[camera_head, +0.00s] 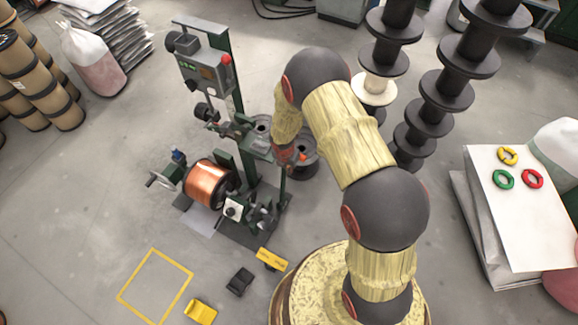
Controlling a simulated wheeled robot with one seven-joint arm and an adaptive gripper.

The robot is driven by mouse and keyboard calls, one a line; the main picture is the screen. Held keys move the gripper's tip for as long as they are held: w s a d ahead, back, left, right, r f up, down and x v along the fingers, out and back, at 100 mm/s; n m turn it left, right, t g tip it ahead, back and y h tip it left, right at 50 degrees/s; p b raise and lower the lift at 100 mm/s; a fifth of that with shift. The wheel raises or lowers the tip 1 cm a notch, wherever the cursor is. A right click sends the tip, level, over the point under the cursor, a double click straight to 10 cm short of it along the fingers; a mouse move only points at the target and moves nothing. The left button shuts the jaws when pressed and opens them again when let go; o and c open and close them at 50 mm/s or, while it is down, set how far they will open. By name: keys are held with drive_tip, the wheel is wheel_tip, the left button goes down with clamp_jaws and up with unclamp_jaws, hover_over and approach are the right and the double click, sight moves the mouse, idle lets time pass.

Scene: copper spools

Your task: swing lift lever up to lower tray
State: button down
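The winding machine (247,150) has a dark green column, a grey control box with a red button, and a base. A copper-wound spool (207,184) sits low on its left side. My gripper (284,156) is at the machine's right side, beside the column and just above a dark spool. It is small and partly hidden by my own wrist, so I cannot tell whether it is open or shut. A small orange-red part (303,157) shows beside it. I cannot make out for certain which part is the lift lever, or the tray's height.
A crank handle (160,180) sticks out left of the copper spool. Tall stacks of black spools (452,82) stand to the right. A yellow floor square (154,284), a yellow block (200,311) and a black block (240,281) lie in front.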

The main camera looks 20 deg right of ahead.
drive_tip(key=w+d+f+b, duration=0.2)
drive_tip(key=w+d+f, duration=0.1)
drive_tip(key=f, duration=0.3)
drive_tip(key=shift+f, duration=0.2)
drive_tip(key=shift+w+d, duration=0.1)
drive_tip(key=w+d+p, duration=0.2)
drive_tip(key=w+d, duration=0.2)
drive_tip(key=shift+w+d+p, duration=0.15)
drive_tip(key=shift+p, duration=0.2)
idle(0.4)
